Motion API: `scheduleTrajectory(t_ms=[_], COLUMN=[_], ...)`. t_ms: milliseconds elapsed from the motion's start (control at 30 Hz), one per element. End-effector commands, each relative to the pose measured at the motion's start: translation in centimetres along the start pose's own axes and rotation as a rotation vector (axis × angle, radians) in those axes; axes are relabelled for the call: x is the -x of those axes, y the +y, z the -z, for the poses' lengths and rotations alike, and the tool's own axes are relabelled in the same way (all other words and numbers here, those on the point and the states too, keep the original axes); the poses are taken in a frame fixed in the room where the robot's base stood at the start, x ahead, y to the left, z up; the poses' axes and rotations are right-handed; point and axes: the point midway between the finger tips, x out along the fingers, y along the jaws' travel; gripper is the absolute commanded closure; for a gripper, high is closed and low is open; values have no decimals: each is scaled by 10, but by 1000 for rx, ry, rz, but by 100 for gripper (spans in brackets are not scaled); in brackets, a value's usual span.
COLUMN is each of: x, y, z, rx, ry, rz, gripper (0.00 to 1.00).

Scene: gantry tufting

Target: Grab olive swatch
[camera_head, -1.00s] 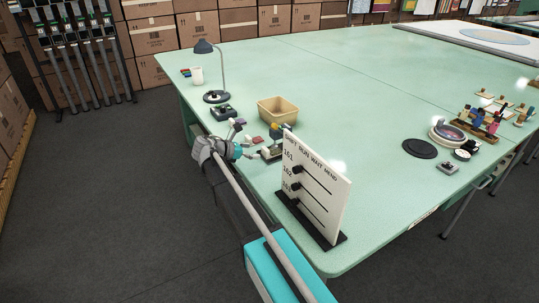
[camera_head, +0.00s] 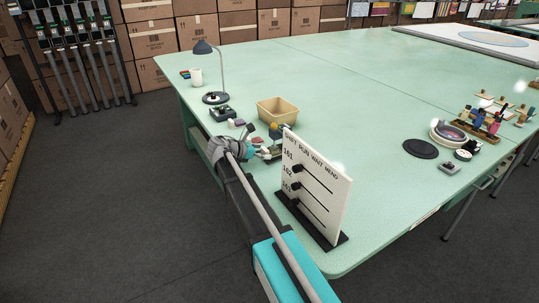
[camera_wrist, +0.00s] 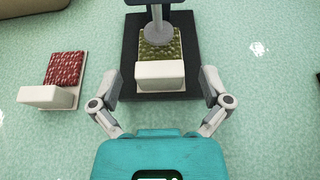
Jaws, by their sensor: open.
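The olive swatch (camera_wrist: 160,50) shows in the wrist view as a green woven patch with a white block (camera_wrist: 160,76) at its near end. It lies on a dark square base (camera_wrist: 190,75), under a grey post-like part (camera_wrist: 157,14) that hides some of it. My gripper (camera_wrist: 162,83) is open, its two fingers apart on either side of the dark base's near part, with nothing between them that I can tell is touched. In the head view my gripper (camera_head: 267,152) is at the table's near left edge, and the swatch is too small to make out.
A red swatch (camera_wrist: 66,68) with a white block lies to the left in the wrist view. In the head view a tan bin (camera_head: 283,110) stands behind, a white board (camera_head: 320,185) stands close on the right, and a lamp (camera_head: 204,47) stands at the left. The table's middle is clear.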

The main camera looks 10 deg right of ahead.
Motion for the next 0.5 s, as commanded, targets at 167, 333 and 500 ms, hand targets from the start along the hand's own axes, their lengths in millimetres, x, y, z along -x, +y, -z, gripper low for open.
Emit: scheduleTrajectory(t_ms=[167, 333, 500], x=[0, 1, 1], y=[0, 0, 0], z=[0, 0, 0], rx=[0, 0, 0], ry=[0, 0, 0], rz=[-1, -1, -1], gripper=[3, 3, 3])
